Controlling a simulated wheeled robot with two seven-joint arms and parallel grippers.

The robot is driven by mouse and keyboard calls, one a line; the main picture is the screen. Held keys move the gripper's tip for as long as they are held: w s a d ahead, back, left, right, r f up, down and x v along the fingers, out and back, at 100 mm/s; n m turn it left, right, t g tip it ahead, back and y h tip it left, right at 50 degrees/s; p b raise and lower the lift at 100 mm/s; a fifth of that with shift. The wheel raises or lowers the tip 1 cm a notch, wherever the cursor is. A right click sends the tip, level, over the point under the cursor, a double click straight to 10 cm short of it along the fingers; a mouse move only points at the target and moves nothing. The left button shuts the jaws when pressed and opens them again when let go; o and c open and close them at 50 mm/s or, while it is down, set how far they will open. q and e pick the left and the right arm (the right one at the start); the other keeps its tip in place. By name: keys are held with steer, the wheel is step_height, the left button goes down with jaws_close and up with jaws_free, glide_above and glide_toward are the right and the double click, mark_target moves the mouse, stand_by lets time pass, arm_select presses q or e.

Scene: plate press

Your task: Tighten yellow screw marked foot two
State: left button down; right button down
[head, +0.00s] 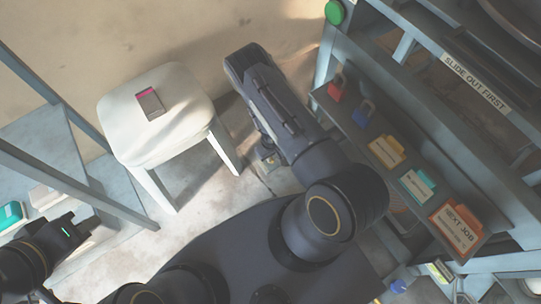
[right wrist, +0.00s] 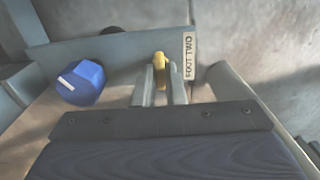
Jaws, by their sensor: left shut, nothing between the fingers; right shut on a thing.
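In the right wrist view, the yellow screw (right wrist: 159,62) stands at a grey metal part, just left of a white label reading FOOT TWO (right wrist: 189,56). My right gripper (right wrist: 165,84) is shut on the yellow screw, with one finger on either side of it. The screw's lower part is hidden by the fingers. I cannot make out the right gripper in the head view. My left gripper (head: 82,229) is at the lower left of the head view, shut and empty, away from the screw.
A blue knob (right wrist: 80,83) with a white mark sits left of the screw. In the head view, a white stool (head: 178,134) bears a small dark item. The grey rack (head: 440,125) at right holds padlocks and coloured tags, including NEXT JOB (head: 456,228). Grey shelving (head: 40,150) stands at left.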

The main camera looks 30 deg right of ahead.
stand_by(0.3)
steer(key=c, duration=1.5)
jaws_free()
step_height(320, 180, up, 8)
steer(key=p, duration=0.3)
steer(key=shift+f+p, duration=0.15)
steer(key=shift+p, duration=0.25)
